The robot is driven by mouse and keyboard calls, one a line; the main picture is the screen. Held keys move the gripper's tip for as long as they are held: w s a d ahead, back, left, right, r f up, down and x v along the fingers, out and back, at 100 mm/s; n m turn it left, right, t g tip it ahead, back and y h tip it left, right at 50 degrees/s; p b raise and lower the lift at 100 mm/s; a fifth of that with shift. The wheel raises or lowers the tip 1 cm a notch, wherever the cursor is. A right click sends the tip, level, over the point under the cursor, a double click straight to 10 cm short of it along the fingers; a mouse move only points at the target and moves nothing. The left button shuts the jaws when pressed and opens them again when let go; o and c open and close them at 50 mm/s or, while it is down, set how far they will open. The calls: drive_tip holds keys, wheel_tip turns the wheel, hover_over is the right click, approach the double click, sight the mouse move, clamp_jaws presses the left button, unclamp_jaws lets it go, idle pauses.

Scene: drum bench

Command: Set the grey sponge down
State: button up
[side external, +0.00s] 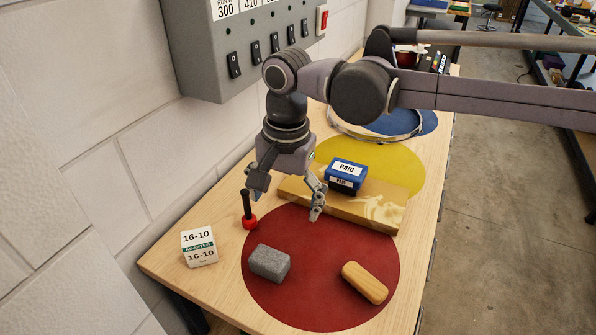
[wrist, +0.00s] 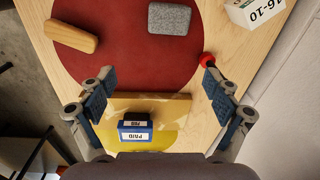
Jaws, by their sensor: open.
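The grey sponge (side external: 269,262) is a speckled grey block lying on the left part of the round red mat (side external: 320,240). It also shows in the wrist view (wrist: 174,19) near the top of the mat, apart from my gripper. My gripper (side external: 288,200) is above the bench, at the far side of the red mat, with its fingers spread wide and nothing between them. In the wrist view my gripper (wrist: 155,90) shows both blue-padded fingers well apart.
A wooden brush or block (side external: 365,283) lies on the red mat's right. A red-based black-handled tool (side external: 248,212) and a white adapter box (side external: 199,247) stand at left. A blue PAID stamp (side external: 346,176) sits on a wooden board (side external: 380,211). Yellow and blue mats lie farther back.

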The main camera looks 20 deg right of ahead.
drive_tip(key=s+d+r+n+t, duration=0.1)
drive_tip(key=d+r+n+t, duration=0.1)
drive_tip(key=d, duration=0.9)
drive_tip(key=s+d+r+n+t, duration=0.1)
drive_tip(key=s+d+r+n, duration=0.1)
drive_tip(key=d, duration=0.8)
drive_tip(key=s+d+f+n+t, duration=0.3)
drive_tip(key=s+d+f, duration=0.3)
drive_tip(key=s+d, duration=0.4)
drive_tip(key=d+n, duration=0.1)
drive_tip(key=d, duration=0.3)
drive_tip(key=shift+d+f+t, duration=0.2)
drive_tip(key=shift+d+t, duration=0.2)
